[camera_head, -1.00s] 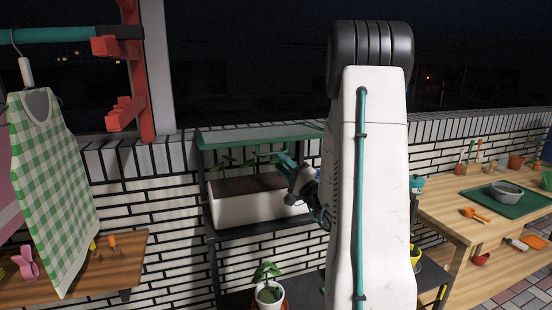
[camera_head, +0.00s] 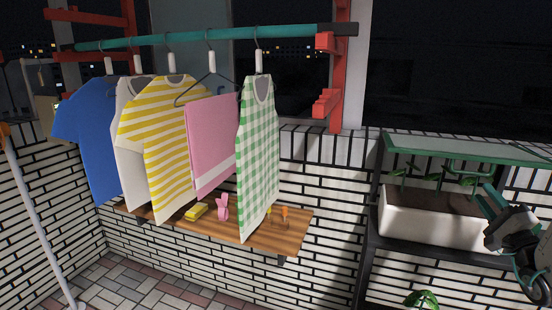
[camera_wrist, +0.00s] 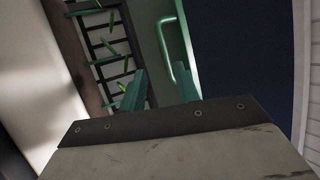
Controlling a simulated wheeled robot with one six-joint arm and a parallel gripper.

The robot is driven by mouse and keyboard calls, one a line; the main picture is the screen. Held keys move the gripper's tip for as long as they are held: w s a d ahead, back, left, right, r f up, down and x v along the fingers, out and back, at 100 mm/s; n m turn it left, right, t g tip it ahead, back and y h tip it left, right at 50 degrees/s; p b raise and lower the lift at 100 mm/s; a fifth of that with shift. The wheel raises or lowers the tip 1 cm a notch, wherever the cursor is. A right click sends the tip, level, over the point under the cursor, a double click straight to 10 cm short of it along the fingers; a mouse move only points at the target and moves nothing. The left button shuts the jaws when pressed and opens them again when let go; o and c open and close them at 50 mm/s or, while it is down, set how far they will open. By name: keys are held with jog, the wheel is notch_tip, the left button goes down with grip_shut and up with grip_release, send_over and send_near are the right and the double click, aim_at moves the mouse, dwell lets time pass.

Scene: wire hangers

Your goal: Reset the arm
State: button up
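My gripper (camera_head: 488,202) is at the right edge of the head view, in front of the right end of a white planter box (camera_head: 425,222). Its teal fingers also show in the wrist view (camera_wrist: 161,90), apart with nothing seen between them. Most of my arm is out of the head view. In the wrist view, the fingers point toward a pale panel with a green handle-like bar (camera_wrist: 165,50).
Several garments, including a green checked top (camera_head: 258,150), hang from a teal rail (camera_head: 200,38) at left. A wooden shelf (camera_head: 265,235) is under them. A dark rack with a green top (camera_head: 455,148) surrounds the planter. Open paved floor (camera_head: 130,285) lies at lower left.

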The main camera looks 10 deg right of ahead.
jog(key=s+a+f+n+g+y, duration=0.1)
jog(key=a+f+n+g+y, duration=0.1)
jog(key=a+g+y, duration=0.6)
jog(key=s+a+f+n+g+y, duration=0.15)
jog(key=a+y, duration=0.45)
jog(key=a, duration=0.6)
jog(key=s+a+f+n+g+h, duration=0.1)
jog(key=s+a+n+g+h, duration=0.1)
jog(key=s+a+n+g, duration=0.55)
jog(key=s+a+r+n+g+h, duration=0.4)
jog(key=s+a+r+n+h, duration=0.1)
jog(key=s+h, duration=0.5)
jog(key=shift+s+a+r+n, duration=0.2)
jog(key=shift+s+a+n, duration=0.55)
jog(key=shift+a, duration=0.15)
